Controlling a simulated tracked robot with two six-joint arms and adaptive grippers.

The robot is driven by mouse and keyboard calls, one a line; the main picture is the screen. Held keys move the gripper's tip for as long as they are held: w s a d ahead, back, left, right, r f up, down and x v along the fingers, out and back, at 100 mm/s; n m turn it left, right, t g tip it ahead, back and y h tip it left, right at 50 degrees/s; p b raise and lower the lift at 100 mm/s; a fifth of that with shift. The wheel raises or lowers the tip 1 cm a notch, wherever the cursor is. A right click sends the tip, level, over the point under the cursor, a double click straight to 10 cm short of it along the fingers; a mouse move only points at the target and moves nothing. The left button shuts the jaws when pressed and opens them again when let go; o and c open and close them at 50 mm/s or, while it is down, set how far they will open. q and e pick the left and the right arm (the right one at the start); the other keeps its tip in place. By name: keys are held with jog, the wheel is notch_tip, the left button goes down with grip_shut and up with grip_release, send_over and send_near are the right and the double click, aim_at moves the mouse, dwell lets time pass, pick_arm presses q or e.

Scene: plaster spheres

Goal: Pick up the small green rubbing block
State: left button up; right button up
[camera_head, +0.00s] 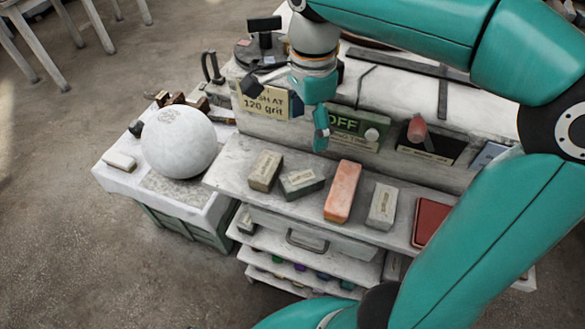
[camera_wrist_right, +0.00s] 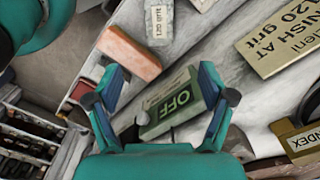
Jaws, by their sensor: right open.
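The small green rubbing block (camera_head: 301,182) is grey-green with a pale label. It lies on the pale bench shelf (camera_head: 225,172), between a beige block (camera_head: 265,170) and an orange block (camera_head: 342,191). My right gripper (camera_head: 284,112) is open and empty, above and behind the blocks near the bench's upright panel. In the right wrist view its two fingers (camera_wrist_right: 162,75) are spread, with a green OFF plate (camera_wrist_right: 172,102) showing between them. A grey-green labelled block (camera_wrist_right: 158,22), seemingly the same one, shows beyond the fingertips. My left gripper is not in view.
A grey block (camera_head: 382,206) and a red box (camera_head: 430,222) lie to the right on the shelf. A white plaster sphere (camera_head: 180,142) stands at the left. A "120 grit" sign (camera_head: 262,101) and the OFF panel (camera_head: 350,127) are on the upright panel close to the gripper.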

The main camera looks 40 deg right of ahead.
send_over(304, 176)
jog(key=f, duration=1)
jog(key=shift+d+f, duration=0.2)
jog(key=shift+f, duration=0.1)
jog(key=shift+a+f, duration=0.15)
jog(key=shift+f, duration=1.3)
jog(key=shift+a+f, duration=0.1)
jog(key=shift+f, duration=1.35)
grip_shut()
